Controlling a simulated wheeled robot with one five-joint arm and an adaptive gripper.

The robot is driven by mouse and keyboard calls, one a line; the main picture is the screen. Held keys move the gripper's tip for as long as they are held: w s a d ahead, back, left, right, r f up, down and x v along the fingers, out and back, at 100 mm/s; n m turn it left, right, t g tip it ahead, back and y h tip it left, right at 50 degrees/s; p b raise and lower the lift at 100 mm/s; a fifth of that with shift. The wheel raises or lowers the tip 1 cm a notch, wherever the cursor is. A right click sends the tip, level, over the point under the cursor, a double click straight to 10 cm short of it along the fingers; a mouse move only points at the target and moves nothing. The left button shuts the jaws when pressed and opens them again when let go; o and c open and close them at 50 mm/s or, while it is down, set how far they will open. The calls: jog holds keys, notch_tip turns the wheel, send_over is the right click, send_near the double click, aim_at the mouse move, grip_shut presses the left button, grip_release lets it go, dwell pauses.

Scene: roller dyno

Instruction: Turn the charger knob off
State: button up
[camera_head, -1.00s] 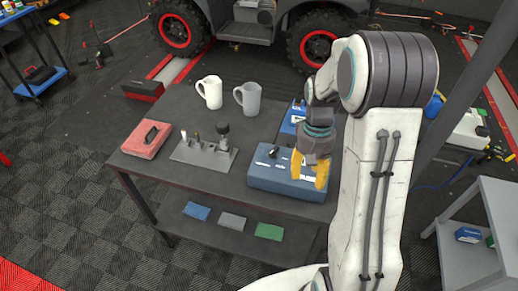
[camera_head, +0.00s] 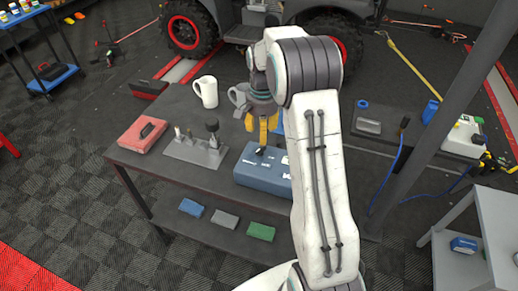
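The charger, taken to be the blue box (camera_head: 262,178) with white markings, sits on the dark table's front right part. A small black knob (camera_head: 261,150) shows on its top, partly covered by my gripper; its setting is too small to read. My gripper (camera_head: 262,142) has yellow fingers pointing down right above the knob. The fingertips look close to it or at it, but I cannot tell whether they touch. The fingers overlap in this view, so their gap is unclear. My white arm hides the right end of the charger.
A white mug (camera_head: 207,92) and a grey mug (camera_head: 238,95) stand behind the charger. A grey tool holder (camera_head: 190,150) and a red case (camera_head: 142,136) lie to its left. A grey block (camera_head: 367,127) lies right of my arm. A post (camera_head: 440,110) rises at the right.

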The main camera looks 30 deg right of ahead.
aim_at(262, 149)
jog(key=shift+s+m, duration=0.2)
jog(key=shift+m, duration=0.8)
jog(key=shift+f+m, duration=0.25)
jog(key=shift+m, duration=0.05)
jog(key=shift+f, duration=3.45)
grip_shut()
